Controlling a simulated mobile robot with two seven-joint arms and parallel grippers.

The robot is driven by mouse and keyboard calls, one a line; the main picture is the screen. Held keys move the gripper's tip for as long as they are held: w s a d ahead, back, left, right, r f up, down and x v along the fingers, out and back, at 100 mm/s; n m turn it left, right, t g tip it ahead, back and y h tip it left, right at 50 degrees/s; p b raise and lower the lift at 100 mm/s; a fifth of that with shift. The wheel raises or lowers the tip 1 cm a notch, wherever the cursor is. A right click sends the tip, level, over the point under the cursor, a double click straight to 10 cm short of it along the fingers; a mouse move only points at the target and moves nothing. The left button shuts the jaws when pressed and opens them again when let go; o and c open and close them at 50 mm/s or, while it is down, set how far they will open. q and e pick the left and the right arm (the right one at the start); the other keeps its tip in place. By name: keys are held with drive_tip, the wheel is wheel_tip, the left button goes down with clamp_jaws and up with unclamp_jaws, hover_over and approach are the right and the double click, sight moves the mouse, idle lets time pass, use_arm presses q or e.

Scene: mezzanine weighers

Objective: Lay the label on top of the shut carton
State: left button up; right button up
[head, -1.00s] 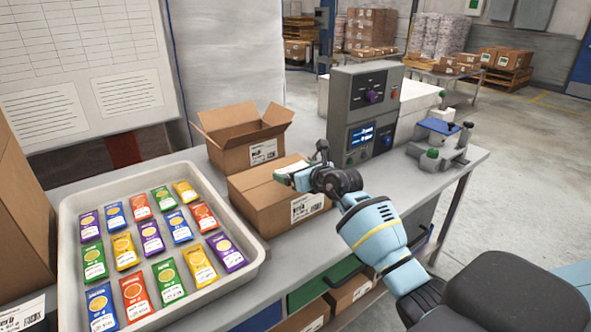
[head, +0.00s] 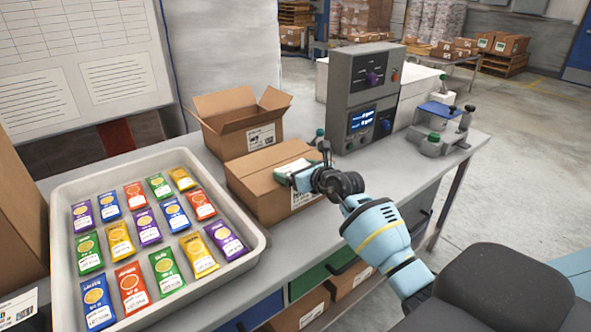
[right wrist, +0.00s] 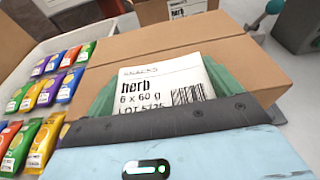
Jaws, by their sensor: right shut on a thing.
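The shut carton (head: 257,181) is a brown box on the bench, with flaps closed and a printed label on its front side. Its top (right wrist: 130,47) fills much of the right wrist view. My right gripper (head: 287,177) is over the carton's right part, its green fingers shut on a white label (right wrist: 165,85). The label reads "herb 6 x 60 g" with a barcode, and its lower edge is hidden by the gripper. It lies over the carton top; I cannot tell whether it touches. My left gripper is not in view.
An open carton (head: 240,133) stands behind the shut one. A white tray (head: 262,240) with several coloured packets is to the left. A grey scale unit with a display (head: 362,85) stands behind on the right.

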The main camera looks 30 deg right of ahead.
drive_tip(key=f, duration=0.2)
drive_tip(key=shift+s+a+f, duration=0.1)
drive_tip(key=shift+s+f, duration=0.1)
drive_tip(key=shift+f, duration=0.1)
drive_tip(key=o, duration=0.7)
drive_tip(key=shift+g, duration=0.3)
drive_tip(key=shift+w+d+r+p+v, duration=0.15)
drive_tip(key=shift+r+v, duration=0.15)
drive_tip(key=shift+v, duration=1.1)
drive_tip(key=shift+w+r+p+v, duration=0.1)
drive_tip(key=shift+r+v, duration=0.2)
drive_tip(key=shift+v, duration=1.05)
drive_tip(key=shift+w+d+r+p+v, duration=0.15)
drive_tip(key=shift+r+v, duration=0.1)
drive_tip(key=shift+v, duration=1.15)
drive_tip(key=shift+r, duration=0.1)
